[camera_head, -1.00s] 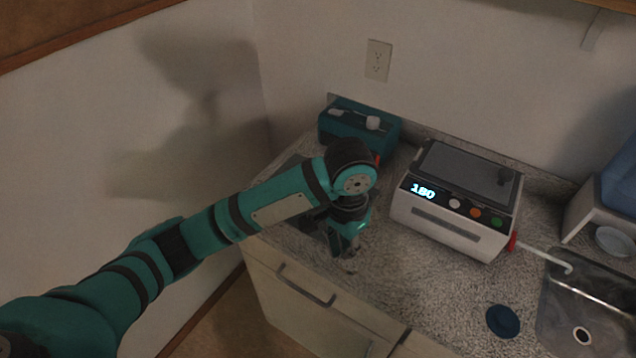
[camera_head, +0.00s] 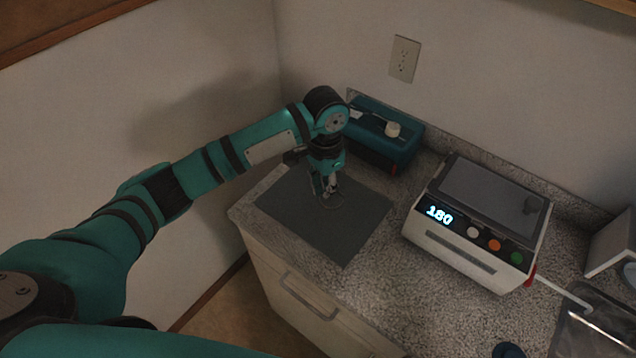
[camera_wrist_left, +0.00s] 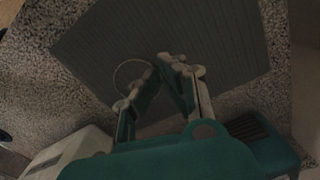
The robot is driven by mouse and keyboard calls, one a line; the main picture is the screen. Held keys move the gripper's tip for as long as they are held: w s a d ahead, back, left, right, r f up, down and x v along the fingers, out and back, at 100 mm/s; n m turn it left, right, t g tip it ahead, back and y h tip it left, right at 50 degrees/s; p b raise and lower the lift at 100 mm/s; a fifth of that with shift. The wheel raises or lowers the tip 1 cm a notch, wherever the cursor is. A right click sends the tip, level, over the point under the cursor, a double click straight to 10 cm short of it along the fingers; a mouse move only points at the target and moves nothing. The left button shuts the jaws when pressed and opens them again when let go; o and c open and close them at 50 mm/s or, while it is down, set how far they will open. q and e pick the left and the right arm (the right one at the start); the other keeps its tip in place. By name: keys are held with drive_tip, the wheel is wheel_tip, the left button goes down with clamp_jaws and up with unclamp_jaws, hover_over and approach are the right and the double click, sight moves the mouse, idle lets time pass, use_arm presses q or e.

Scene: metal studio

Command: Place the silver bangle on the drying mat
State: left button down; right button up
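The silver bangle (camera_wrist_left: 117,72) is a thin ring at my left fingertips in the left wrist view. In the head view it shows only as a faint ring. The drying mat (camera_head: 340,240) is a dark grey ribbed sheet on the counter; it fills the upper middle of the left wrist view (camera_wrist_left: 225,35). My left gripper (camera_head: 328,196) points down over the mat's far part. Its fingertips (camera_wrist_left: 157,66) come close together at the bangle's edge and appear shut on it. Whether the bangle touches the mat is unclear. My right gripper is not in view.
A teal box (camera_head: 385,150) with a white-capped item on top stands behind the mat. A white machine (camera_head: 470,235) with a lit "180" display stands to the right. A sink (camera_head: 600,325) lies at the lower right. Speckled counter is free between mat and machine.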

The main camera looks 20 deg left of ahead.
use_arm(q)
drive_tip(key=shift+w+a, duration=0.8)
drive_tip(key=shift+a, duration=0.2)
wheel_tip(320, 180, down, 3)
drive_tip(key=shift+w+a+f+p, duration=0.1)
drive_tip(key=shift+w+a+p, duration=0.05)
drive_tip(key=shift+p, duration=0.7)
drive_tip(key=shift+f, duration=0.25)
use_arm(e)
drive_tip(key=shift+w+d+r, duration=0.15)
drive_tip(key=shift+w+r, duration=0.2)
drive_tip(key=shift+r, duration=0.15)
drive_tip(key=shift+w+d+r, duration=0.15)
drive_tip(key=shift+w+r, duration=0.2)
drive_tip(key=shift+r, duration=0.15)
use_arm(q)
drive_tip(key=shift+f, duration=0.15)
drive_tip(key=c, duration=1.6)
unclamp_jaws()
drive_tip(key=shift+o, duration=0.6)
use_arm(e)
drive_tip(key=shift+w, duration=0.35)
